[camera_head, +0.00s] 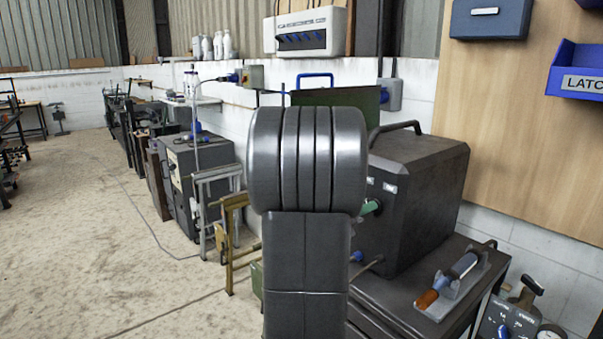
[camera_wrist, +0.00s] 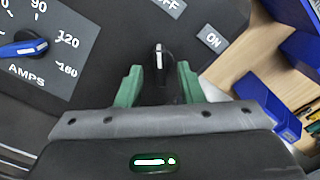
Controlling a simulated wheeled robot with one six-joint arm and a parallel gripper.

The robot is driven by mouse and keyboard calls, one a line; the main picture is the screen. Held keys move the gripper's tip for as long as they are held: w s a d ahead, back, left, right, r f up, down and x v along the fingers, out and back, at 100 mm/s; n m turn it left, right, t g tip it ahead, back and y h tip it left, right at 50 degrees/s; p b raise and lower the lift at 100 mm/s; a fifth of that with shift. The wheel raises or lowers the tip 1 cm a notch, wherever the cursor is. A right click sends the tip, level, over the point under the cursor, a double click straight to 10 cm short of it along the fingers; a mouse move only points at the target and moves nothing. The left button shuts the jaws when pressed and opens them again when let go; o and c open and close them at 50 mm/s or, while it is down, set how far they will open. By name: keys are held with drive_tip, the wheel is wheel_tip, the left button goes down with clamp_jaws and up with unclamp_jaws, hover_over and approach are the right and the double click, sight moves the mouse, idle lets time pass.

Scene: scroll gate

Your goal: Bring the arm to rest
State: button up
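My gripper (camera_wrist: 158,68) shows in the wrist view with its two green fingers apart. A small dark lever with a light tip (camera_wrist: 159,55) shows in the gap between them, on a dark panel. Neither finger visibly touches the lever; its depth relative to the fingertips is hard to tell. In the head view my dark arm link fills the middle and hides most of the gripper. A dark machine box (camera_head: 425,190) with a top handle stands just right of the arm.
An orange-tipped tool (camera_head: 452,280) lies on the dark bench at right. Blue bins (camera_head: 575,70) hang on a wooden board. The floor at left (camera_head: 90,220) is open.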

drive_tip(key=shift+w+d, duration=0.35)
drive_tip(key=shift+d, duration=0.1)
